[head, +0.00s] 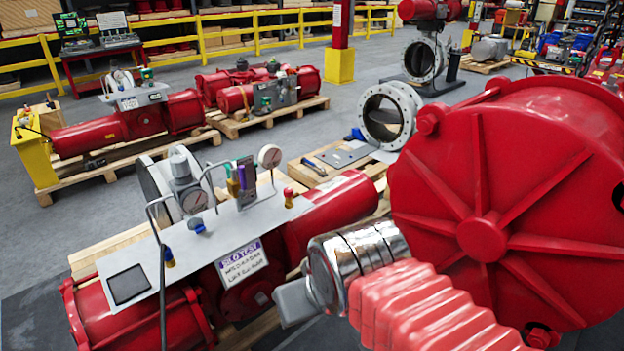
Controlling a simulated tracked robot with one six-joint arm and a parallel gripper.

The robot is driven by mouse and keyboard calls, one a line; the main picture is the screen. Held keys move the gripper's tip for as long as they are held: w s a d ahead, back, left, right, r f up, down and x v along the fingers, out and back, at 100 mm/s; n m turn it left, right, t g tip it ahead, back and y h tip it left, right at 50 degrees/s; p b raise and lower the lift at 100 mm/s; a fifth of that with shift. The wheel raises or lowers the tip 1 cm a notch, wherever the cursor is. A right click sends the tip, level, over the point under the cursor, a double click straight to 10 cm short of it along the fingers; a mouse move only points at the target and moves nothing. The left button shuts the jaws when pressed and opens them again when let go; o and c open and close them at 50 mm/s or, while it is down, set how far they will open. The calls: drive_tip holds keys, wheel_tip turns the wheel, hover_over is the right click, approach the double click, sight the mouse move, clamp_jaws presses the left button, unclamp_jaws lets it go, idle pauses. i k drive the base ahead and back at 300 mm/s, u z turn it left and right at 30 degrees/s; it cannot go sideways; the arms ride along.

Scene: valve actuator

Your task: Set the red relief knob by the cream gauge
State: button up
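A small red knob (289,197) with a brass-coloured base stands on the right end of the grey panel (225,224) on the near red valve actuator (335,212). The round cream-faced gauge (270,157) stands on a stem just left of and above the knob. My gripper (292,302) is below the knob in the picture, in front of the actuator and apart from the knob. Only a grey, blunt part of it shows beyond my silver wrist, so its opening and anything between the fingers cannot be made out.
The panel also carries a grey regulator with a dial (192,198), a blue knob (196,225), coloured fittings (241,180) and bent metal tubes (162,270). A large red ribbed cylinder end (480,180) fills the right side.

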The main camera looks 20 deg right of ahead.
sight(287, 192)
drive_tip(key=z, duration=0.2)
drive_tip(key=i, duration=1.35)
drive_tip(key=u, duration=0.5)
